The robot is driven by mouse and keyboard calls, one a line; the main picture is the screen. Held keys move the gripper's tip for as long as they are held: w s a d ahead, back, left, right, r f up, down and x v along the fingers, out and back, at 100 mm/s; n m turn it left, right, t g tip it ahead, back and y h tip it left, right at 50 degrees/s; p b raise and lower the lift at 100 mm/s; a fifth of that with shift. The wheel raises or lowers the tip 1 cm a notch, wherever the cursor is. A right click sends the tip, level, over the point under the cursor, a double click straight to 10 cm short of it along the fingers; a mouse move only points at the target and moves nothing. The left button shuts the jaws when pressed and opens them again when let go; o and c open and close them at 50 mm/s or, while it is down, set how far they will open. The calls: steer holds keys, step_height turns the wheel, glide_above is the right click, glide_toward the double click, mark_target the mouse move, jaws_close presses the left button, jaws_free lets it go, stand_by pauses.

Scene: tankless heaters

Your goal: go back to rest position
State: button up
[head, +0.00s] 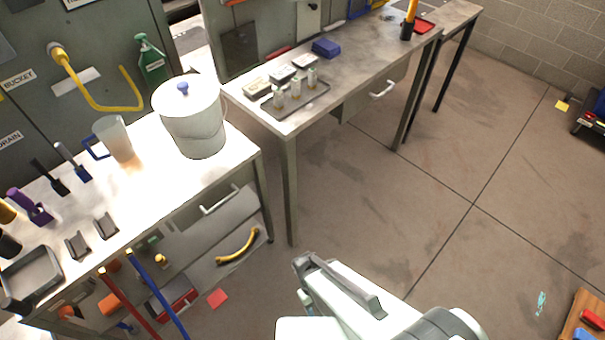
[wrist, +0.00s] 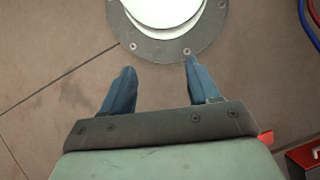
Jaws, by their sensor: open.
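My gripper (wrist: 159,66) shows in the wrist view with its two blue-grey fingers spread apart. Nothing is held between them; brown floor (wrist: 155,95) shows in the gap. In the head view my white arm reaches over the floor at the bottom middle, clear of both workbenches. The fingers cannot be made out in the head view.
A bright workbench (head: 150,200) at left carries a white lidded bucket (head: 193,125), a clear cup (head: 114,140) and several tools. A second bench (head: 355,65) behind holds a tray of vials (head: 297,97). The floor (head: 450,190) at right is mostly open.

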steer(key=d+f+m+g+y, duration=0.1)
steer(key=d+m+y, duration=0.2)
steer(key=d, duration=0.8)
steer(key=m, duration=0.2)
steer(key=shift+s+d+m, duration=0.15)
steer(key=shift+m, duration=0.25)
